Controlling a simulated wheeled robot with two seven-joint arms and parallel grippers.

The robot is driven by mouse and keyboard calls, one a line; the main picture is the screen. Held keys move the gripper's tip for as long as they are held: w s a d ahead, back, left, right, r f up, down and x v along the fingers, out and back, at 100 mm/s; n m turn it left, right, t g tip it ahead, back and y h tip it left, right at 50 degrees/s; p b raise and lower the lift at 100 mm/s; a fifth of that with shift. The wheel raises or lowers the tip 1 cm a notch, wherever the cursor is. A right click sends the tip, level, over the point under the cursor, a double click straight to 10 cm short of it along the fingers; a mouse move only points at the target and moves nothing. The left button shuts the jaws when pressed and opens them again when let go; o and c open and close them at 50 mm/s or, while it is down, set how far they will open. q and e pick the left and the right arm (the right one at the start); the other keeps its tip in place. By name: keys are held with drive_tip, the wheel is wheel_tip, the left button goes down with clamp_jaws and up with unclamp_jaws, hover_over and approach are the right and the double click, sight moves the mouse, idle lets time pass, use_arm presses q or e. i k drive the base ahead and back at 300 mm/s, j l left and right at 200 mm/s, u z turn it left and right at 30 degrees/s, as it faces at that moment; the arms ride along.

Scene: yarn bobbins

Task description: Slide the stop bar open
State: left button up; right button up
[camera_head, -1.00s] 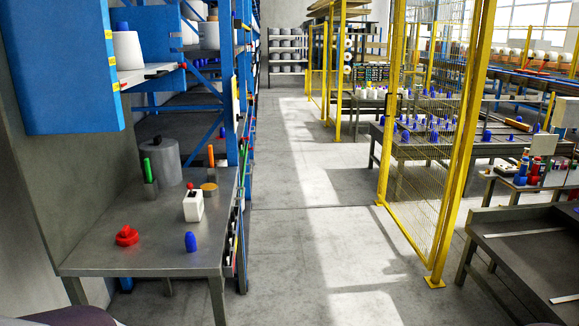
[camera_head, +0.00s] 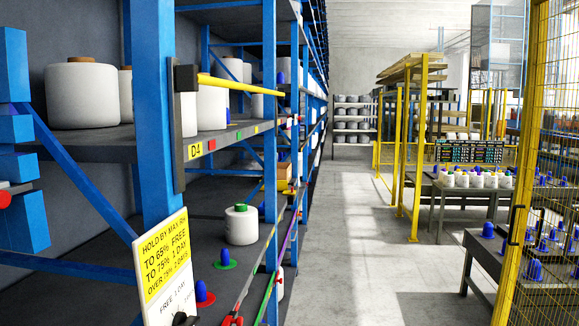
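A yellow bar (camera_head: 238,86), the likeliest stop bar, runs across the front of the shelf bay labelled D4 (camera_head: 195,150). Its near end meets a dark bracket (camera_head: 186,77) on a grey upright plate beside the blue rack post. The bar slants slightly down toward its far end, in front of white yarn bobbins (camera_head: 211,108). Neither of my grippers is in view, and nothing is seen touching the bar.
A yellow and white sign (camera_head: 166,270) stands in the near foreground by the blue post (camera_head: 155,110). A lower shelf holds a white bobbin with a green top (camera_head: 241,225) and blue cones. The aisle floor (camera_head: 350,235) is clear; a yellow mesh fence (camera_head: 545,150) stands at right.

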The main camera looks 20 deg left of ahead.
sight(188, 78)
drive_tip(key=i, duration=0.55)
drive_tip(key=i+u, duration=0.15)
drive_tip(key=i, duration=0.4)
drive_tip(key=i+l, duration=0.15)
drive_tip(key=i, duration=0.4)
drive_tip(key=i+l+u, duration=0.15)
drive_tip(key=i, duration=0.4)
drive_tip(key=i+l, duration=0.1)
drive_tip(key=i, duration=0.45)
drive_tip(key=i+l+u, duration=0.1)
drive_tip(key=i, duration=0.45)
drive_tip(key=u, duration=0.5)
drive_tip(key=i+l+u, duration=0.1)
drive_tip(key=u, duration=0.85)
drive_tip(key=l+u, duration=0.1)
drive_tip(key=u, duration=0.85)
drive_tip(key=l+u, duration=0.15)
drive_tip(key=u, duration=0.35)
drive_tip(key=l+u, duration=0.1)
drive_tip(key=u, duration=0.35)
